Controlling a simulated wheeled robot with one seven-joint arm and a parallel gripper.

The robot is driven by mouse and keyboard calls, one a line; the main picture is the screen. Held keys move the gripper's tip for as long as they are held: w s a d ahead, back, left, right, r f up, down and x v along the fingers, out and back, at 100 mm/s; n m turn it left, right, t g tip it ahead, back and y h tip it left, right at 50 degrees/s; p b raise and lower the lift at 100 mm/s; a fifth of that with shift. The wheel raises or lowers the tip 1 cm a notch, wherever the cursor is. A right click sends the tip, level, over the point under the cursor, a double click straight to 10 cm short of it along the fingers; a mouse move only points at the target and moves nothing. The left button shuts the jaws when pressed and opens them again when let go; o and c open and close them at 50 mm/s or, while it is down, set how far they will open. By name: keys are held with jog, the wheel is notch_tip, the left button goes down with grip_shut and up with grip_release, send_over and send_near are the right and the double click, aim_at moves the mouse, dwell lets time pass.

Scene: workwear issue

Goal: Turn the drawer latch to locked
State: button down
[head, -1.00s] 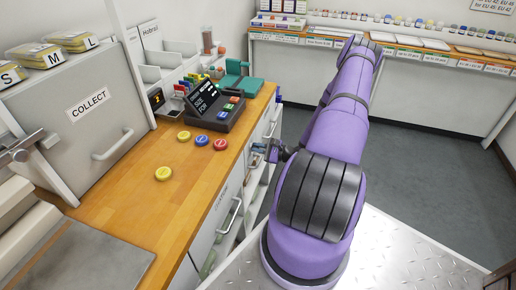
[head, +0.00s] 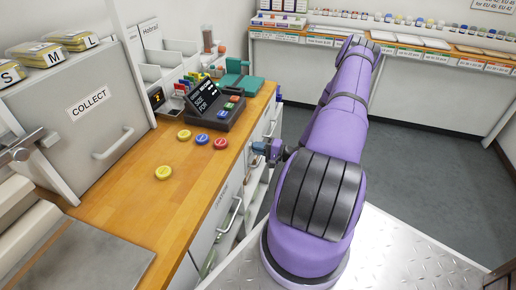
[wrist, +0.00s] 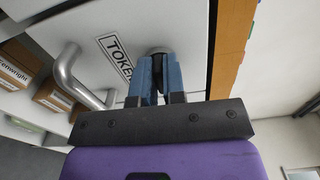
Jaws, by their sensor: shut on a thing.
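The drawer front (wrist: 130,22) is pale and carries a label reading "TOKE…" (wrist: 115,55), the rest of it hidden by my fingers. The latch (wrist: 159,50) is a small round grey part on this front, beside the label. My gripper (wrist: 158,66) is shut on it with its two blue fingers. The fingers cover much of the latch, so its turn position cannot be told. In the head view my gripper (head: 262,149) is at the counter's front side, and the latch is hidden there.
A curved metal handle (wrist: 68,78) sticks out left of my fingers in the wrist view. Labelled boxes (wrist: 52,96) lie beyond it. The wooden counter (head: 190,205) bears several coloured tokens and a dark display unit (head: 212,108). Grey floor (head: 430,170) is clear to the right.

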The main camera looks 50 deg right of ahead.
jog(key=shift+n, duration=0.4)
jog(key=c, duration=1.2)
grip_release()
jog(key=shift+s, duration=0.1)
jog(key=v, duration=1)
jog(key=shift+s, duration=0.3)
jog(key=shift+d, duration=0.1)
